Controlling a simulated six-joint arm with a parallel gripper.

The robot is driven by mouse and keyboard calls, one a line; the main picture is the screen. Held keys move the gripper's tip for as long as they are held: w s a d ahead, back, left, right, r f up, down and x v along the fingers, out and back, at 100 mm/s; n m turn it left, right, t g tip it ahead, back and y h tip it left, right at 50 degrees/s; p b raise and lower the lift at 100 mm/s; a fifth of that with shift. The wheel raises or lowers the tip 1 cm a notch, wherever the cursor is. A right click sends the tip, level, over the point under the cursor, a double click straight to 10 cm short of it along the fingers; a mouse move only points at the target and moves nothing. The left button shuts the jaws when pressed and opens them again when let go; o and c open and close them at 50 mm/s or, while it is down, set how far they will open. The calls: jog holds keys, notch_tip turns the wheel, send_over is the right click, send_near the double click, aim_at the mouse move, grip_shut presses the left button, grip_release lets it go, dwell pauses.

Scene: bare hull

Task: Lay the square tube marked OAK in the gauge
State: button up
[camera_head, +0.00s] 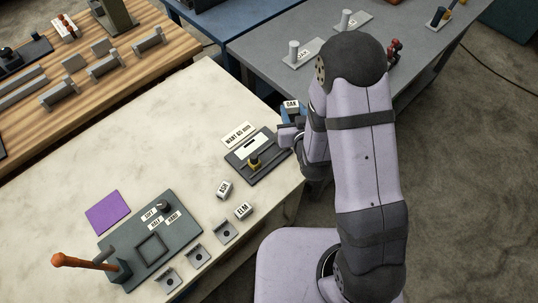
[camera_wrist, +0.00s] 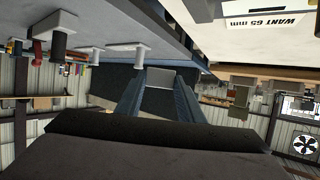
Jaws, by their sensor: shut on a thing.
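The square tube marked OAK (camera_head: 291,104) is at the far right edge of the pale table, held up by my gripper (camera_head: 290,118). In the wrist view the two blue fingers close on a grey block (camera_wrist: 158,98), the tube's visible face; its label does not show there. The gauge (camera_head: 270,171) is a dark plate with a white strip and a yellow-based knob, to the lower left of the tube and apart from it. A card reading WANT 65 mm (camera_head: 238,135) lies behind the gauge and also shows in the wrist view (camera_wrist: 267,22).
Tubes marked ASH (camera_head: 224,188) and ELM (camera_head: 243,210) stand near several grey holders (camera_head: 197,256). A grey-green plate (camera_head: 183,229) with labels and an orange-handled lever (camera_head: 85,262) is at the front left, by a purple square (camera_head: 108,212). The table's middle is clear. A grey table (camera_head: 330,75) stands behind.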

jog(key=d, duration=0.6)
jog(key=n+g+y, duration=0.4)
jog(key=n+y, duration=0.3)
send_over(276, 160)
jog(key=shift+a+f+b, duration=0.15)
jog(key=shift+f+b, duration=0.3)
jog(key=shift+f, duration=4.85)
jog(key=shift+f, duration=0.15)
jog(key=o, duration=0.7)
jog(key=shift+o, duration=0.2)
jog(key=shift+r, duration=0.25)
jog(key=p+v, duration=0.3)
jog(key=v, duration=0.8)
jog(key=shift+s+d+p, duration=0.3)
jog(key=shift+d, duration=0.05)
